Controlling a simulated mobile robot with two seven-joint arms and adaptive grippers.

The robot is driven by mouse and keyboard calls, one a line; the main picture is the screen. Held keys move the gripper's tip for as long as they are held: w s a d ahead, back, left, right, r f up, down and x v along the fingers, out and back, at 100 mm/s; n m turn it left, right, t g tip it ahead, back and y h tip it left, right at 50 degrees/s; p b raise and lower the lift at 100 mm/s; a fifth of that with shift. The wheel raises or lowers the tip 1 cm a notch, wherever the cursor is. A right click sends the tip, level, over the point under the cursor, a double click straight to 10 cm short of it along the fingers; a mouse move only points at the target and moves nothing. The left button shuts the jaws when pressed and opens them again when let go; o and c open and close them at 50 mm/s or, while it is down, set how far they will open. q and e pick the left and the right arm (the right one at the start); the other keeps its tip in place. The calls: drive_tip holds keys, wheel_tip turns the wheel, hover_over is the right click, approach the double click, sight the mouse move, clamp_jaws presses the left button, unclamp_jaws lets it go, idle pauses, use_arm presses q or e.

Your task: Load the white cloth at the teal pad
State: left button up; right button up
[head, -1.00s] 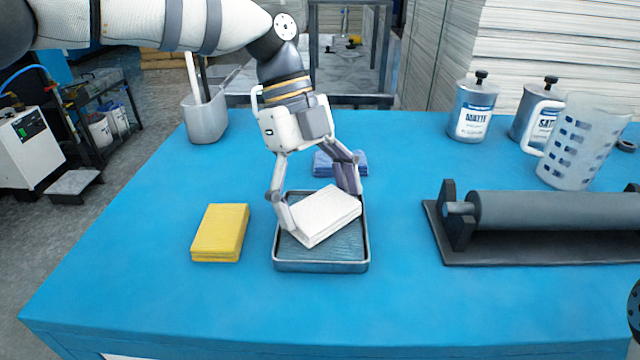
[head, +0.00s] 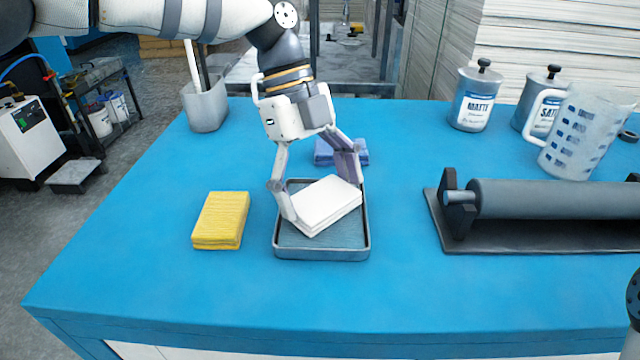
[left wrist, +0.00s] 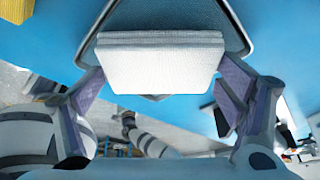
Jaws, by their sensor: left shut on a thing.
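The white cloth (head: 325,205), a folded block, is held between the two fingers of my left gripper (head: 322,198), over the teal pad (head: 342,236). The pad is a dull, ribbed sheet lying in a shallow metal tray (head: 320,255). The cloth sits askew to the tray and hides much of the pad; I cannot tell whether it touches it. In the left wrist view the cloth (left wrist: 160,62) lies between the fingers, with the pad (left wrist: 165,12) and tray rim behind it. My right gripper is out of view.
A yellow cloth (head: 220,220) lies left of the tray and a blue cloth (head: 325,152) just behind it. A dark roller (head: 550,208) on its base stands to the right. Cans (head: 474,100) and a measuring jug (head: 585,135) stand at the back right. The front of the table is clear.

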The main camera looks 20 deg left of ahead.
sight(331, 202)
use_arm(q)
drive_tip(key=shift+f, duration=0.35)
drive_tip(key=shift+f, duration=0.1)
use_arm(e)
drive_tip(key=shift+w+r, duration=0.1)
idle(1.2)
use_arm(q)
wheel_tip(331, 202, up, 5)
drive_tip(key=shift+r+p, duration=0.1)
drive_tip(key=shift+p, duration=0.65)
drive_tip(key=shift+r, duration=1)
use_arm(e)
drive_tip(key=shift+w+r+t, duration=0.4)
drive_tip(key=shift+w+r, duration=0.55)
